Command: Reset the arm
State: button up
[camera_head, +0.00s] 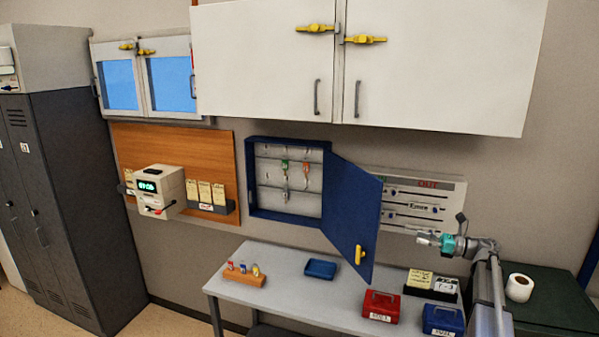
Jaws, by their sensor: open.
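My arm (490,290) rises at the right side of the view, in front of the table's right end. Its upper part bends to the left, past a teal band. My gripper (426,239) points left at the end of it, in the air above the table, in front of the in/out board (452,190). It is small in this view; it is open, and I see nothing held in it. The open blue door (352,215) of the key cabinet (250,185) stands to the left of the gripper, with a gap between them.
The grey table (290,300) bears a wooden block with stamps (245,277), a blue tray (321,269), a red box (381,307), a blue box (443,320) and note holders (431,284). White cupboards (430,90) hang above. A paper roll (519,287) stands right of my arm.

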jog(key=w+a+m+t+h+b, duration=0.3)
jog(key=w+m+t+h+b, duration=0.25)
jog(key=m+t+h, duration=1.1)
jog(key=s+a+f+m+g+h+b, duration=0.25)
jog(key=s+f+m+g, duration=0.3)
jog(key=f+m, duration=0.65)
jog(key=s+a+f+m+g+h+b, duration=0.1)
jog(key=s+f+m+g+h+b, duration=0.5)
jog(key=f+m, duration=0.7)
jog(key=s+a+f+m+g+y, duration=0.2)
jog(key=s+a+f+g, duration=0.1)
jog(key=s, duration=0.4)
jog(key=s+a+f+m+g+y+b, duration=0.1)
jog(key=s+a+f+m+g+y, duration=0.2)
jog(key=s+a+f+g, duration=0.1)
jog(key=s+a+f+m+g+y+b, duration=0.1)
jog(key=s+a+f+m+g+y, duration=0.1)
jog(key=s+a+f+g, duration=0.2)
jog(key=s+a, duration=0.3)
jog(key=s, duration=0.3)
jog(key=shift+s+a+f+m+g, duration=0.15)
jog(key=shift+a+m+g, duration=0.2)
jog(key=shift+g, duration=0.05)
jog(key=shift+d, duration=0.1)
